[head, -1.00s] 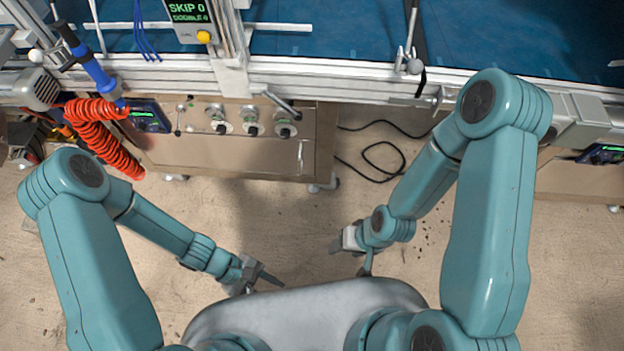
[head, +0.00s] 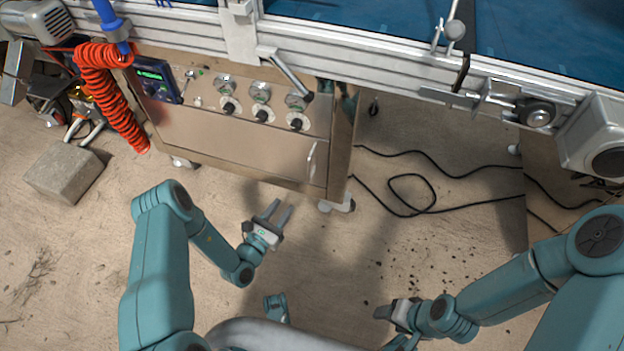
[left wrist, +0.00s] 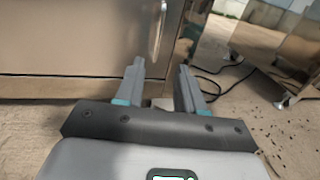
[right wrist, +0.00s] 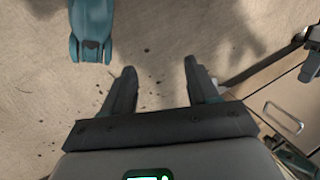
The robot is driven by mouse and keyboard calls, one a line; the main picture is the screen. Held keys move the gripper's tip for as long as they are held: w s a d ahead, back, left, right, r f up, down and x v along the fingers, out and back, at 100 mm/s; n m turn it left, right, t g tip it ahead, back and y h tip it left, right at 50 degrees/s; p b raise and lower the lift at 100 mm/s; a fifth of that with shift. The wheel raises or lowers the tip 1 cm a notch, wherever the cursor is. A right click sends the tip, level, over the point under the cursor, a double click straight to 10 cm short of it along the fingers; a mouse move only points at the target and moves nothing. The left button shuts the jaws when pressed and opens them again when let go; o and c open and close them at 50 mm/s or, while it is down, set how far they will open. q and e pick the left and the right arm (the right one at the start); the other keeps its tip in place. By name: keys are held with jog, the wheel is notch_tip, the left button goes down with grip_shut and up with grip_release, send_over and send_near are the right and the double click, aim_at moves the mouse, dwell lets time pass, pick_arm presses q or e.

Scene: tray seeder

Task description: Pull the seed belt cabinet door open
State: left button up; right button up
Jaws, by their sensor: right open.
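The seed belt cabinet door (head: 235,147) is a brushed metal front below a row of knobs, and it looks closed. Its upright bar handle (head: 312,163) is near the door's right edge; the handle also shows in the left wrist view (left wrist: 159,30). My left gripper (head: 275,212) is open and empty, in front of and below the door, apart from the handle. In the left wrist view its fingers (left wrist: 160,82) point toward the cabinet's lower right part. My right gripper (head: 384,312) is over the floor at lower right, far from the door; in the right wrist view its fingers (right wrist: 158,85) are apart and empty.
Black cables (head: 410,195) lie on the floor right of the cabinet. A grey block (head: 65,173) and a coiled red hose (head: 108,95) are at the left. A caster (head: 338,205) stands under the cabinet's right corner. The floor before the door is clear.

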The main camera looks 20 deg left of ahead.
aim_at(308, 171)
pick_arm(q)
jog(key=shift+b+x, duration=2.35)
jog(key=shift+x, duration=4.65)
pick_arm(e)
jog(key=shift+t, duration=0.4)
jog(key=shift+w+d+f, duration=0.1)
jog(key=shift+w+f, duration=0.2)
jog(key=shift+f, duration=0.5)
jog(key=shift+w+d+f, duration=0.1)
jog(key=shift+w+f, duration=0.2)
jog(key=shift+f, duration=0.55)
jog(key=shift+w+d+f, duration=0.1)
jog(key=shift+w+f, duration=0.2)
jog(key=shift+f, duration=0.5)
pick_arm(q)
jog(key=shift+a, duration=0.1)
grip_shut()
